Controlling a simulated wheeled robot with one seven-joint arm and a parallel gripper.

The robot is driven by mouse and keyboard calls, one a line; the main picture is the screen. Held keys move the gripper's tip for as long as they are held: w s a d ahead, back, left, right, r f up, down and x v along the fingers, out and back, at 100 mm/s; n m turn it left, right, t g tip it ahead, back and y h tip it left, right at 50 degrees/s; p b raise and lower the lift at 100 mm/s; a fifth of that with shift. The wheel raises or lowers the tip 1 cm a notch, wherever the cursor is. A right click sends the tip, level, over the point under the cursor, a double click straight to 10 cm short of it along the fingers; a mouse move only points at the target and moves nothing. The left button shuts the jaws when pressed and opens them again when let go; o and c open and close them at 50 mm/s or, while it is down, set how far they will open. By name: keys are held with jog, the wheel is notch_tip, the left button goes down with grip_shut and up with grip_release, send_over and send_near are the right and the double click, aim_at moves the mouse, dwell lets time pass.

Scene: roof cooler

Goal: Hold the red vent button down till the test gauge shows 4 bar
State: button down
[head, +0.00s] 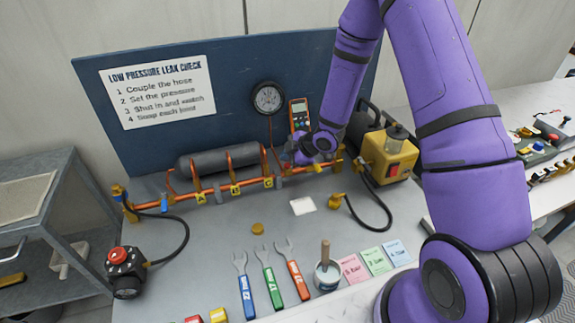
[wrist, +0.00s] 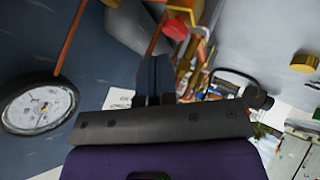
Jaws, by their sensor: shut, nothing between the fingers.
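The round test gauge (head: 267,98) hangs on the blue back panel. It also shows in the wrist view (wrist: 38,105), but I cannot read its pressure. My gripper (head: 299,157) is shut and empty, low in front of the panel at the copper pipe. Its closed fingers show in the wrist view (wrist: 155,82). A small red part (wrist: 175,25) by the pipe lies beyond the fingertips in the wrist view; I cannot tell whether it is the vent button or whether the fingers touch it. My gripper hides this part of the pipe in the head view.
A grey cylinder (head: 218,162) lies behind the copper pipe. A yellow pump (head: 386,156) with a red switch stands right of my gripper. A black regulator with a red knob (head: 119,256) stands front left. Wrenches (head: 268,277), a brush pot and cards lie in front.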

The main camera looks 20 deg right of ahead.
aim_at(287, 166)
jog(key=shift+f, duration=0.1)
jog(key=shift+f, duration=0.3)
jog(key=shift+f, duration=0.5)
dwell(1.9)
dwell(2.2)
jog(key=shift+r, duration=0.9)
jog(key=shift+r, duration=2.5)
